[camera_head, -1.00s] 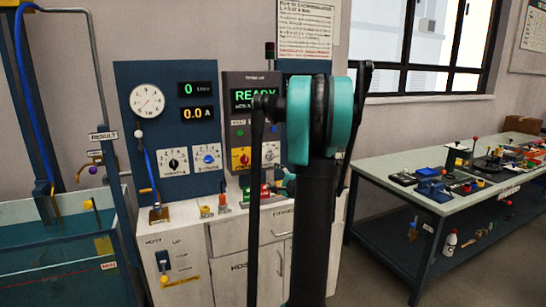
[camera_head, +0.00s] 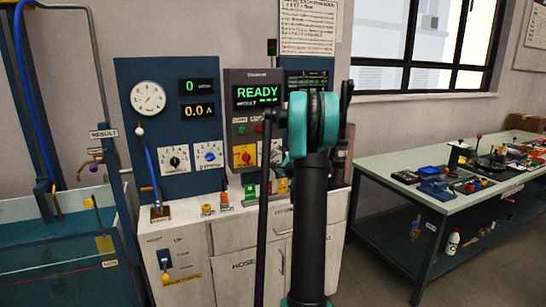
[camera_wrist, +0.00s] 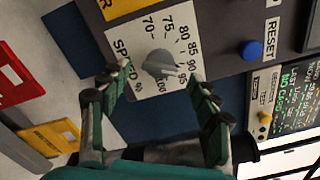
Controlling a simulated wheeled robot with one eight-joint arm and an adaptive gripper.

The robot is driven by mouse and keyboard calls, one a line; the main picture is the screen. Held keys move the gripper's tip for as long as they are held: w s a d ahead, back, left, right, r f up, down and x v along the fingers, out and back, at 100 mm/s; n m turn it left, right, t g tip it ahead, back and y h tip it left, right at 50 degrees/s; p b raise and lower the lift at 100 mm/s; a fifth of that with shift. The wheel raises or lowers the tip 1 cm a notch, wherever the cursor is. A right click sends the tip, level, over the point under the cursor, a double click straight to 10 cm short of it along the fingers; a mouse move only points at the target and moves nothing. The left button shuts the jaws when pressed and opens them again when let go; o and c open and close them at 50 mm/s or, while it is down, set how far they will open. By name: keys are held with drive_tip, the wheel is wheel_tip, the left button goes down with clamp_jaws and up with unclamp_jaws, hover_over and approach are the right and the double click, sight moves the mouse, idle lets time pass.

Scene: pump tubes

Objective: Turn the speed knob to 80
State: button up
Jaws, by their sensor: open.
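The grey speed knob (camera_wrist: 160,65) sits on a white dial plate (camera_wrist: 125,45) marked SPEED, with numbers from 70 to 100. Its narrow end seems to point toward the 90 to 95 side, but the exact mark is hard to read. My gripper (camera_wrist: 155,78) is open in the wrist view, one finger at the lower left of the knob and one at its lower right. Nothing is between the fingers, and I cannot tell whether they touch the panel. In the head view the speed dial plate (camera_head: 276,150) is partly hidden by my arm, and the gripper is hidden too.
A blue RESET button (camera_wrist: 251,50) is right of the dial. A red box (camera_wrist: 18,75) and a yellow box (camera_wrist: 50,137) lie at left in the wrist view. The green READY screen (camera_head: 257,94) is above the controls. A workbench (camera_head: 385,165) stands at right.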

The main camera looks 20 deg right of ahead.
sight(274, 156)
drive_tip(key=shift+w+a, duration=0.1)
drive_tip(key=shift+w, duration=2.2)
drive_tip(key=c, duration=1.2)
drive_tip(key=n, duration=0.5)
drive_tip(key=shift+n, duration=0.4)
drive_tip(key=n, duration=0.5)
drive_tip(key=shift+n, duration=0.4)
